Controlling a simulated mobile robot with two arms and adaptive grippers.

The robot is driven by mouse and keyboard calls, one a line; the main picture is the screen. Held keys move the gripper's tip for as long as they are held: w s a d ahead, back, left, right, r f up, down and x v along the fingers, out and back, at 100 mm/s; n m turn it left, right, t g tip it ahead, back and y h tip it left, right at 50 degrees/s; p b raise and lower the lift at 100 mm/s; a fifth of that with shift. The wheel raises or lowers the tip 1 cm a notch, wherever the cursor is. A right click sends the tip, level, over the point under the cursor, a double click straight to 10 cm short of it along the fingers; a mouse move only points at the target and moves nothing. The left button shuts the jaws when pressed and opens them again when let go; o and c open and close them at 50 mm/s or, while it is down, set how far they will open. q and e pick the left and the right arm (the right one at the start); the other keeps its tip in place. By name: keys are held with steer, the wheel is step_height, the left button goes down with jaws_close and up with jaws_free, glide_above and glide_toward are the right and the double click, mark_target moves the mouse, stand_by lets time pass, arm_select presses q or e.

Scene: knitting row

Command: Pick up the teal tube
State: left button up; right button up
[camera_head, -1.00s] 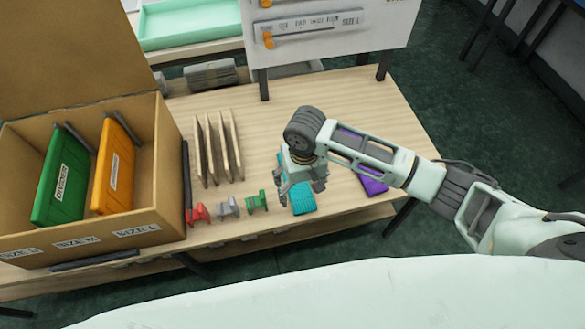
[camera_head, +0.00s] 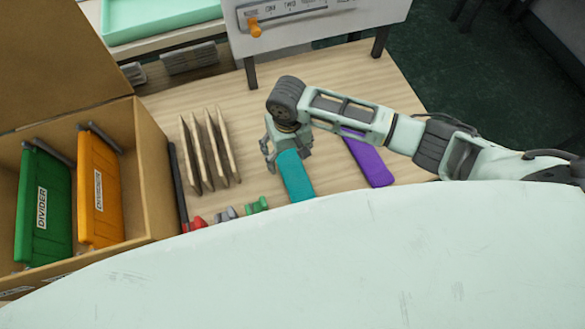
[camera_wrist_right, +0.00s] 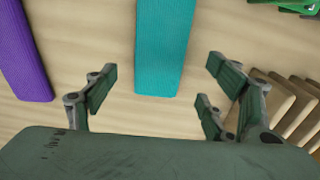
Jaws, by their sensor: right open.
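The teal tube (camera_head: 295,176) is a long flat-sided bar lying on the wooden table. Its far end is hidden under my right gripper (camera_head: 286,150) in the head view. In the right wrist view the teal tube (camera_wrist_right: 165,45) runs down from the top edge, between the lines of the two finger sets, with its end just ahead of the palm. My right gripper (camera_wrist_right: 160,95) is open and empty, its fingers spread wide on either side of the tube. I cannot see it touching the tube. My left gripper is not in view.
A purple bar (camera_head: 369,162) lies right of the teal tube. Upright wooden slats (camera_head: 205,150) and a cardboard box (camera_head: 150,165) with green and orange dividers stand further left. A white panel stands behind.

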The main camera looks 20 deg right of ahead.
mark_target(289, 161)
step_height(289, 161, down, 4)
steer(key=shift+w+d, duration=0.1)
steer(key=shift+f, duration=0.2)
steer(key=shift+c, duration=0.4)
steer(key=c, duration=0.6)
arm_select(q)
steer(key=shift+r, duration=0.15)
arm_select(e)
steer(key=shift+c, duration=1.4)
